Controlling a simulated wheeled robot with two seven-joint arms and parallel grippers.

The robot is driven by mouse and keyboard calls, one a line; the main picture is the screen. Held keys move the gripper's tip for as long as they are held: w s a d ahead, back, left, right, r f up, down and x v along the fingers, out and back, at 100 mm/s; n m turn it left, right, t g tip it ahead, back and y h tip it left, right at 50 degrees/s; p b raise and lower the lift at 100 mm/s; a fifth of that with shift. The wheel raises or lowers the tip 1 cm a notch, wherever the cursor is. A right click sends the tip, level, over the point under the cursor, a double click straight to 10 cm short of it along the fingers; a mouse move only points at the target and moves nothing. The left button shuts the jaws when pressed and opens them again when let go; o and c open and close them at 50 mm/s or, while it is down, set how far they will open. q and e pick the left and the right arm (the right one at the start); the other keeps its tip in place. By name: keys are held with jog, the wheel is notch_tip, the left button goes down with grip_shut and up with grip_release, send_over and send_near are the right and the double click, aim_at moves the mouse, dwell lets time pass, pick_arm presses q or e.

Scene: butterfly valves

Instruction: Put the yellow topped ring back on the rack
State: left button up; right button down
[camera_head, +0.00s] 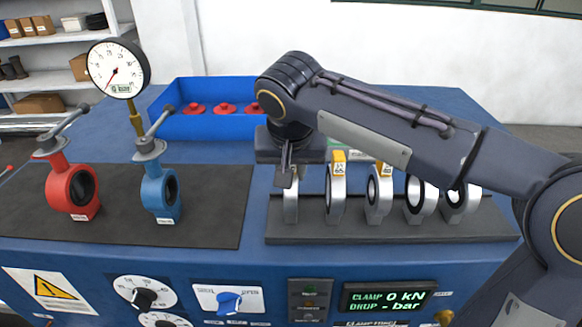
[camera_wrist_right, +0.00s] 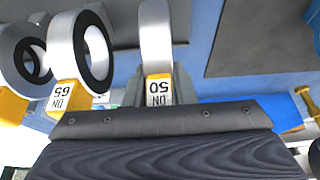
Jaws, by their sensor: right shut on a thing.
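My right gripper (camera_head: 287,177) points down and is shut on the yellow-topped DN 50 ring (camera_head: 291,205). In the wrist view this ring (camera_wrist_right: 155,35) stands between the fingers, its yellow label at their tips. In the head view the ring is upright at the left end of the dark rack (camera_head: 390,236), its top hidden by the gripper. I cannot tell whether it touches the rack. The DN 65 ring (camera_head: 336,197) stands beside it, apart; it also shows in the wrist view (camera_wrist_right: 63,50). My left gripper is not in view.
More rings (camera_head: 378,195) stand farther right on the rack, partly under my right arm. A red valve (camera_head: 71,190) and a blue valve (camera_head: 160,192) stand on the left mat. A gauge (camera_head: 118,68) rises behind them. A blue bin (camera_head: 210,122) with red parts is at the back.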

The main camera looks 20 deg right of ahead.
jog(key=shift+f, duration=0.2)
jog(key=c, duration=1.2)
grip_release()
jog(key=shift+r, duration=0.1)
